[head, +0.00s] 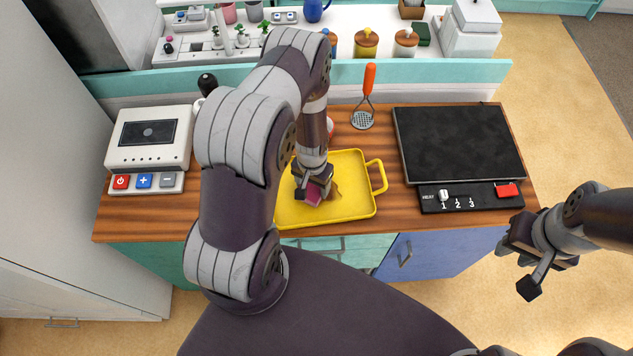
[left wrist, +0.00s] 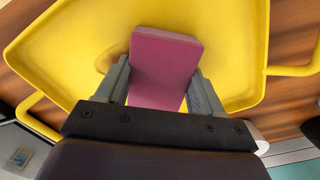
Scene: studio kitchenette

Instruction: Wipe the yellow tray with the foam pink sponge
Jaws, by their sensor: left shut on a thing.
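The yellow tray (head: 352,203) lies on the wooden counter with its handle to the right; it fills much of the left wrist view (left wrist: 60,60). My left gripper (head: 313,186) reaches down over the tray and is shut on the pink sponge (head: 314,195). In the left wrist view the sponge (left wrist: 165,65) sits between the two fingers (left wrist: 160,90), over the tray floor. I cannot tell whether it touches. A brownish smear (left wrist: 108,60) shows on the tray beside the sponge. My right gripper (head: 518,268) is open and empty, off the counter at the right.
A dark cooktop (head: 458,145) stands on the counter right of the tray. A white appliance with buttons (head: 148,140) stands at the left. An orange-handled masher (head: 366,95) is behind the tray. Canisters, including a yellow one (head: 366,44), stand on the back ledge.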

